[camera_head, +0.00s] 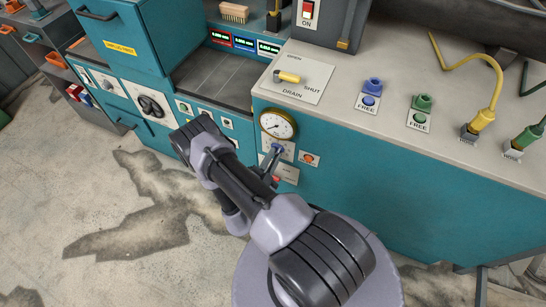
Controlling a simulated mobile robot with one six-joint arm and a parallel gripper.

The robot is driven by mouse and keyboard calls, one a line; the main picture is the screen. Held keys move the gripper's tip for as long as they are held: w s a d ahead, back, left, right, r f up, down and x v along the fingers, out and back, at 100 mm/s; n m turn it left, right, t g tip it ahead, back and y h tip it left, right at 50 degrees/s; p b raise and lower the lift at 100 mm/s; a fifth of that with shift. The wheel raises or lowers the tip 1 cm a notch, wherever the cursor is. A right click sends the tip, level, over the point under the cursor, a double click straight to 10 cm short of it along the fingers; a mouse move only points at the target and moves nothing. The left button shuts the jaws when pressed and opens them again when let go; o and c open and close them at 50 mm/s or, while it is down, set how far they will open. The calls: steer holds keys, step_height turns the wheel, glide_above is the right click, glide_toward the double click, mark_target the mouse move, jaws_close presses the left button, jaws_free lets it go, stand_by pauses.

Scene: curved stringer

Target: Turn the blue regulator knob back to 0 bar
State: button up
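The blue regulator knob (278,147) is on the teal front panel, just below a round white pressure gauge (278,124). Only a small part of the knob shows; my gripper hides the rest. The gauge's needle is too small to read with certainty. My gripper (272,157) is at the knob, reaching in from the lower left. I cannot tell whether its fingers touch the knob or are closed on it.
A red-orange button (308,158) is on a plate right of the knob. A yellow drain lever (288,77) lies on the bench top above. Blue (371,91) and green (421,109) fittings stand further right. The concrete floor at left is clear.

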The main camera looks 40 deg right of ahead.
jaws_close()
steer(key=shift+w+a+f+n+p, duration=0.1)
steer(key=shift+f+n+p, duration=0.05)
steer(key=shift+n, duration=5.1)
steer(key=shift+w+f+n+p, duration=0.1)
steer(key=shift+n+p, duration=0.05)
steer(key=shift+n, duration=5.15)
steer(key=shift+a+f+n+p, duration=0.1)
steer(key=shift+f+n+p, duration=0.05)
steer(key=shift+n, duration=5.1)
